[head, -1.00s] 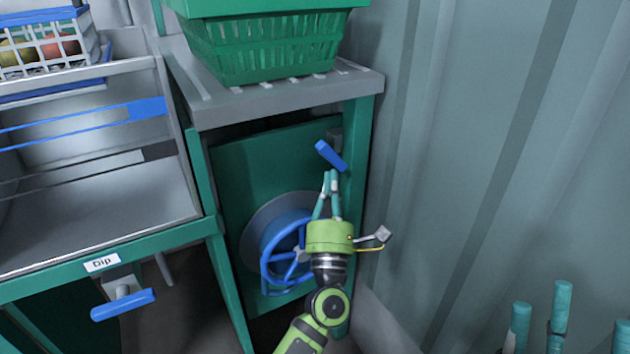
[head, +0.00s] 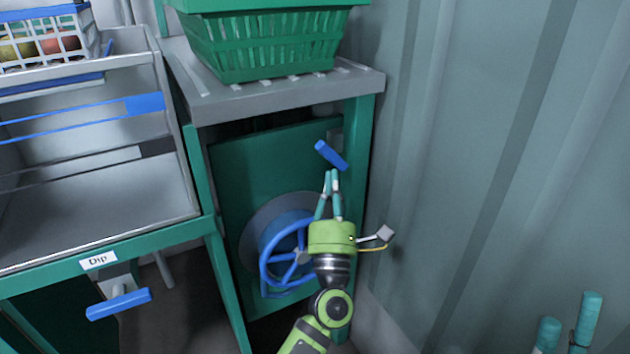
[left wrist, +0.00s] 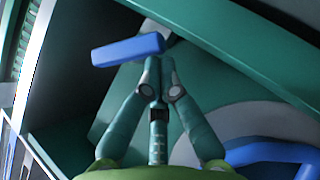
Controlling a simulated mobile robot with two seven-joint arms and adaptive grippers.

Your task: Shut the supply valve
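A blue lever handle (head: 331,155) sits at the upper right of a green cabinet panel and slants down to the right. It also shows in the left wrist view (left wrist: 128,50). A blue spoked wheel (head: 284,255) is mounted lower on the panel. No label shows which is the supply valve. My left gripper (head: 332,174) is shut and empty, its fingertips together just below the lever. I cannot tell whether they touch it. My right gripper (head: 568,325) shows only its spread fingertips at the lower right, with nothing seen between them.
A green basket (head: 262,45) stands on the grey shelf (head: 280,97) above the panel. At left is a metal tank labelled Dip (head: 98,261), with another blue lever (head: 119,304) below it. A corrugated wall (head: 480,150) closes the right side.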

